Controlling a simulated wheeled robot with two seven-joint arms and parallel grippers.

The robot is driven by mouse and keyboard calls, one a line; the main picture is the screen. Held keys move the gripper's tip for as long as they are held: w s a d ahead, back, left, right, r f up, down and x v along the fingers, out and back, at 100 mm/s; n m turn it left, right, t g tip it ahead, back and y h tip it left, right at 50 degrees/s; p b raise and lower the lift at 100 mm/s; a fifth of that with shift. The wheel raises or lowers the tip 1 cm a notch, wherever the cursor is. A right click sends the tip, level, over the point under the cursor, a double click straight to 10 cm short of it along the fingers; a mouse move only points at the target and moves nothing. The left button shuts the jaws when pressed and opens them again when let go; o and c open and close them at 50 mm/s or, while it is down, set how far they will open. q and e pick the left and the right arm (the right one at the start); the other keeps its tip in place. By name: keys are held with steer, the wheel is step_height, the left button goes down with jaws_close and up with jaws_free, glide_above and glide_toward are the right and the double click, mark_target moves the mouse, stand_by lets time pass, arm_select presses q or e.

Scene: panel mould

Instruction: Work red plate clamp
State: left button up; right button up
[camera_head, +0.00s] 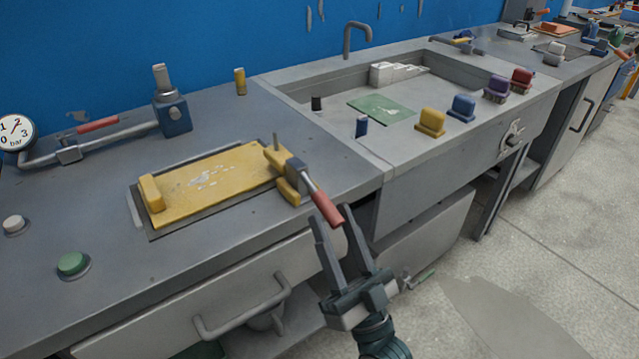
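The plate clamp has a red handle (328,209) and a dark body on a yellow bracket (289,180). It stands at the right end of the yellow plate (215,185). The handle slants down to the right, out past the counter's front edge. My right gripper (333,222) is open, its two fingers pointing up at the handle. The handle's end appears between or just in front of the fingertips; I cannot tell whether they touch. My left gripper is not in view.
The grey counter (75,215) carries a green button (72,264), a white button (14,224), a pipe with another red handle (98,125) and a gauge (17,131). A drawer handle (243,308) sticks out below. A sink (330,92) with coloured blocks lies at right.

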mark_target(321, 192)
steer(key=x, duration=0.6)
steer(key=shift+w+a+r+p, duration=0.1)
steer(key=shift+w+r+p, duration=0.15)
steer(key=shift+w+p, duration=0.05)
jaws_close()
